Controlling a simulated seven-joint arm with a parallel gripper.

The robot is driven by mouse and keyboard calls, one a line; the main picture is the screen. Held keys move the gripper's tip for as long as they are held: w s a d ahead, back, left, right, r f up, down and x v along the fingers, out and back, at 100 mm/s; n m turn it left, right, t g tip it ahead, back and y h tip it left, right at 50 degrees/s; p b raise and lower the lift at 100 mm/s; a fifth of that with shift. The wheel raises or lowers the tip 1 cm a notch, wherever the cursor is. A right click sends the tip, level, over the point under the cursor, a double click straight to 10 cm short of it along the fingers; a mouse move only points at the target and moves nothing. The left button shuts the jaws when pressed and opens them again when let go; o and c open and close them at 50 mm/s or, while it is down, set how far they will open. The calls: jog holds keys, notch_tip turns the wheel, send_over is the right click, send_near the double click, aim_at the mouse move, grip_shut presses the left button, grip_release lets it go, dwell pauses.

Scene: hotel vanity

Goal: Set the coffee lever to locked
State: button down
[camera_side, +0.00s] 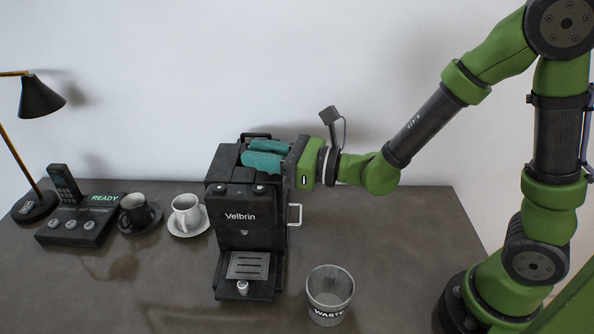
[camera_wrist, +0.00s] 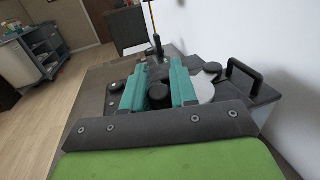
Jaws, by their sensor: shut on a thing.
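The black Velbrin coffee machine (camera_side: 242,217) stands on the dark counter. My gripper (camera_side: 262,154) reaches in from the right over the top of the machine, with its teal fingers lying nearly level. In the wrist view, my gripper (camera_wrist: 160,88) has a finger on each side of a dark round-ended part, which looks like the coffee lever (camera_wrist: 159,95), and is shut on it. The fingers hide most of the lever in the side view, and I cannot read its setting or any lock marking.
A black handle (camera_wrist: 243,78) rises from the machine top beside the fingers. A waste bin (camera_side: 329,294) stands right of the machine. A white cup (camera_side: 186,212) and a dark cup (camera_side: 134,209) on saucers, a phone (camera_side: 65,184) and a lamp (camera_side: 40,97) are to the left.

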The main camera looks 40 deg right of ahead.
jog(key=c, duration=1)
grip_release()
jog(key=shift+o, duration=0.2)
jog(key=shift+s, duration=0.1)
jog(key=shift+s+d+r, duration=0.1)
jog(key=shift+s+d, duration=0.15)
jog(key=shift+s, duration=0.05)
jog(key=shift+s+d+r, duration=0.25)
jog(key=shift+s+d, duration=0.05)
jog(key=shift+s, duration=0.15)
jog(key=shift+s+d+r, duration=0.2)
jog(key=shift+s+d, duration=0.05)
jog(key=shift+s, duration=0.2)
jog(key=shift+r, duration=3)
